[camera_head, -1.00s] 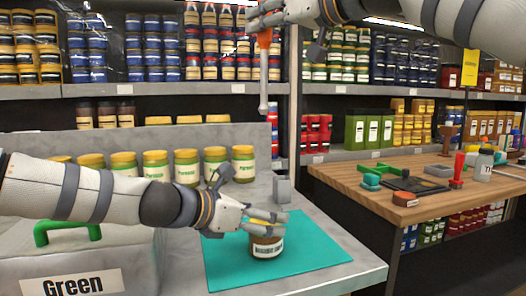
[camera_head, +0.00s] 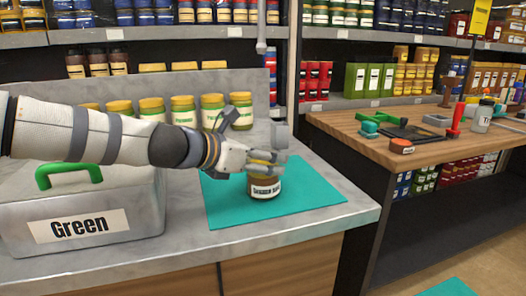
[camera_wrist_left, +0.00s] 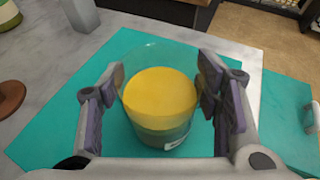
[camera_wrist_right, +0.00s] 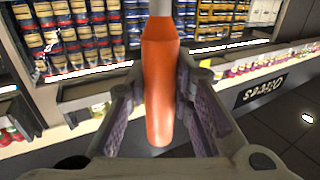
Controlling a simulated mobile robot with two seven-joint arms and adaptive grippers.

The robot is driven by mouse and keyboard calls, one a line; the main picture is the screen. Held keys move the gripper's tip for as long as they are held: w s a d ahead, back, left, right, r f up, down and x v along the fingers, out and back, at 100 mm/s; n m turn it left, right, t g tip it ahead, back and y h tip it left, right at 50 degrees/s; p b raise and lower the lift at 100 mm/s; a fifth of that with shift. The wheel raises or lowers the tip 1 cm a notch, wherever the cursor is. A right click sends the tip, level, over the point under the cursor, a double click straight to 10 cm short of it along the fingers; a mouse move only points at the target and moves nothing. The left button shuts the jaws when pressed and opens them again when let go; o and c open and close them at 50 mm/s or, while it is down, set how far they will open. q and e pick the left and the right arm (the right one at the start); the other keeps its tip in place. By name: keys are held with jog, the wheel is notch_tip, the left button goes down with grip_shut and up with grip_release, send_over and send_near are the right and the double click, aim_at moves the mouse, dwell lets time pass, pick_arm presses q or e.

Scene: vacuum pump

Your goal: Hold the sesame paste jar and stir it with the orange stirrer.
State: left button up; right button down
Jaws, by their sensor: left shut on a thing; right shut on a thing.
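The sesame paste jar (camera_head: 264,188), brown with a white label, stands on the teal mat (camera_head: 320,198). My left gripper (camera_head: 268,164) is shut on the jar near its top. In the left wrist view the jar (camera_wrist_left: 160,95) has clear upper walls, yellow contents and an open top, with finger pads on both sides. The orange stirrer's grey rod (camera_head: 261,30) hangs upright at the top edge of the head view, apart from and above the jar. In the right wrist view my right gripper (camera_wrist_right: 155,100) is shut on the stirrer's orange handle (camera_wrist_right: 159,85).
A grey box with a green handle (camera_head: 75,215) and a "Green" label stands left. Several yellow-lidded jars (camera_head: 182,110) line the counter's back. A wooden table (camera_head: 400,160) with tools stands right. The mat's front and right parts are clear.

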notch_tip(320, 180, down, 27)
dwell(0.7)
jog(key=shift+r, duration=0.1)
dwell(0.7)
jog(key=shift+s+a, duration=0.3)
jog(key=shift+a, duration=0.35)
jog(key=shift+d, duration=0.15)
